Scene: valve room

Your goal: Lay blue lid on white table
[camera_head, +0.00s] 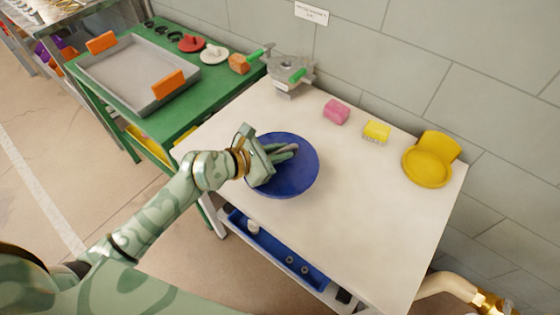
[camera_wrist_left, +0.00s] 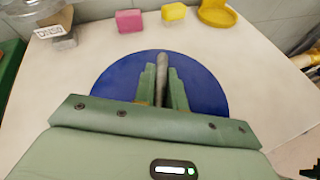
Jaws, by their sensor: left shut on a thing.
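The round blue lid (camera_head: 300,176) is over the left part of the white table (camera_head: 350,220), lying flat or nearly so. My left gripper (camera_head: 284,151) is shut on the grey bar handle at the lid's middle. In the left wrist view, the two green fingers (camera_wrist_left: 162,85) stand on either side of the handle, and the lid (camera_wrist_left: 208,95) spreads around them. I cannot tell whether the lid's underside touches the table top. My right gripper is not in view.
A pink block (camera_head: 336,112), a yellow sponge (camera_head: 377,131) and a yellow holder (camera_head: 428,165) stand along the wall side. A grey valve fitting (camera_head: 289,75) is at the back left corner. A green table (camera_head: 120,120) bears a metal tray (camera_head: 140,72). The table's right front is clear.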

